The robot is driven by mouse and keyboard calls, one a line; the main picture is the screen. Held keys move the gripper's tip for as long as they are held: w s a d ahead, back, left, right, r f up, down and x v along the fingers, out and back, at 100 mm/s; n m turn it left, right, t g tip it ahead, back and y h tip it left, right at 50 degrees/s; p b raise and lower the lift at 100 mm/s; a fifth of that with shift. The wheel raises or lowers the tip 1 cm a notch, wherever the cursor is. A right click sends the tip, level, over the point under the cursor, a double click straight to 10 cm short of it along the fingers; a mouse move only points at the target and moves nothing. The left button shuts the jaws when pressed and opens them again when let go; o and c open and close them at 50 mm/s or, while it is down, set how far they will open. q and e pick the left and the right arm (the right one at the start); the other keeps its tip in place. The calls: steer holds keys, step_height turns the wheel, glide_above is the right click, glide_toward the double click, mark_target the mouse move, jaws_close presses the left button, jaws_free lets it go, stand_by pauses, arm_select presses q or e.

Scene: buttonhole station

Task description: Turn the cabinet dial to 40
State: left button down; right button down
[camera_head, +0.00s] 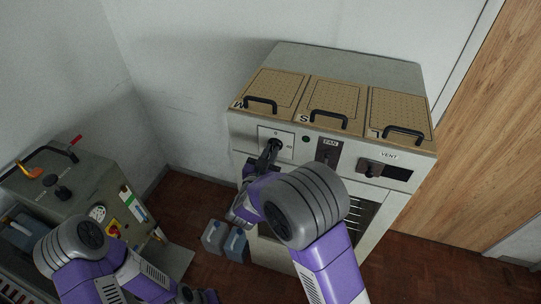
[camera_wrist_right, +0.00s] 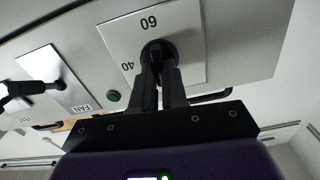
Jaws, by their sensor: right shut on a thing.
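The cabinet dial is a dark round knob (camera_head: 277,144) on a pale square plate at the upper left of the cabinet front (camera_head: 240,145). In the right wrist view the knob (camera_wrist_right: 158,49) sits on the plate (camera_wrist_right: 190,32), where 60 and 40 are printed and appear upside down or turned. My right gripper (camera_head: 270,153) reaches the dial from below. Its two dark fingers (camera_wrist_right: 159,68) are shut on the knob and cover part of it. I cannot tell which number the knob points at. My left arm is at the lower left; its fingers do not show.
Right of the dial are a small green lamp (camera_wrist_right: 114,96), the FAN switch (camera_head: 327,151) and the VENT slider (camera_head: 372,168). Three handled lids (camera_head: 330,105) cover the cabinet top. A grey machine (camera_head: 85,190) stands at left, and grey-blue containers (camera_head: 215,236) stand on the floor.

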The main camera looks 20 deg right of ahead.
steer(key=shift+s+d+f+m+b, duration=0.1)
steer(key=shift+f+m+b, duration=0.05)
steer(key=shift+m+b, duration=4.7)
steer(key=shift+s+d+f+m+b, duration=0.15)
steer(key=shift+m+b, duration=3.4)
steer(key=shift+b, duration=2.6)
steer(key=shift+w, duration=0.1)
steer(key=c, duration=1.2)
jaws_free()
steer(key=shift+o, duration=0.2)
steer(key=shift+a, duration=0.1)
steer(key=v, duration=0.7)
steer(key=shift+s+a, duration=0.15)
steer(key=shift+s, duration=0.1)
